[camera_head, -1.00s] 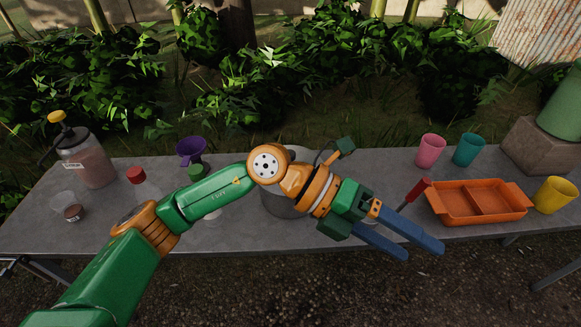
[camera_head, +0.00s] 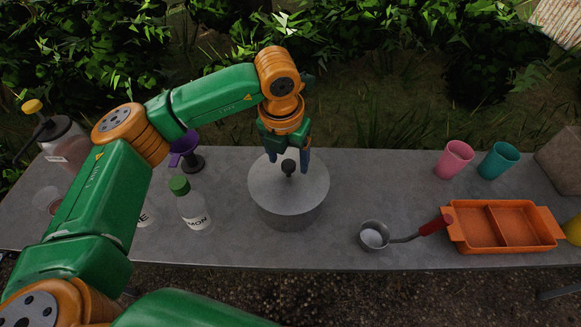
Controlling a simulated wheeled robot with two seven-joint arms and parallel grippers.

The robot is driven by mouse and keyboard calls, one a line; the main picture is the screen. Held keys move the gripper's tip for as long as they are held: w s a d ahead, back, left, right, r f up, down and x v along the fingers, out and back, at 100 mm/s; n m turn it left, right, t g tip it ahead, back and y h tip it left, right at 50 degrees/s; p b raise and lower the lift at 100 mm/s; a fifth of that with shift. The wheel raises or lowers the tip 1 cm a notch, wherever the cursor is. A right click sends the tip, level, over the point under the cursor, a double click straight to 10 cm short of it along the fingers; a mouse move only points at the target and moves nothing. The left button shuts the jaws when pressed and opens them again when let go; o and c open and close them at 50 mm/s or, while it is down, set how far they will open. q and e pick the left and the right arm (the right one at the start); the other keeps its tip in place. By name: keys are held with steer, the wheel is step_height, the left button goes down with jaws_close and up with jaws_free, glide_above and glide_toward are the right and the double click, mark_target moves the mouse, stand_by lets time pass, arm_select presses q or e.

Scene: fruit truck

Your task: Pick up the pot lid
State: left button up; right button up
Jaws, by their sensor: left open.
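The pot lid (camera_head: 310,187) is a grey disc with a dark round knob (camera_head: 288,166) at its middle. It lies on the grey metal pot (camera_head: 292,220), which stands on the table. My left gripper (camera_head: 288,165) points down over the lid, with its blue fingers apart on the left and right sides of the knob. It is open. I cannot tell whether the fingers touch the knob or the lid. My right gripper is not in view.
A ladle (camera_head: 373,236) with a red handle leans on the orange tray (camera_head: 462,236) at the right. Pink (camera_head: 453,159) and teal (camera_head: 498,160) cups stand behind the tray. A green-capped bottle (camera_head: 192,205) and a purple funnel (camera_head: 185,147) stand left of the pot.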

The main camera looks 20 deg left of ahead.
mark_target(288, 163)
arm_select(q)
steer(key=f, duration=0.3)
steer(key=shift+w+a+f, duration=0.15)
steer(key=shift+w+f, duration=0.1)
steer(key=shift+w, duration=0.15)
steer(key=shift+w+f, duration=0.1)
steer(key=shift+w, duration=0.1)
steer(key=shift+s, duration=0.2)
steer(key=c, duration=1.1)
steer(key=shift+w, duration=0.1)
jaws_close()
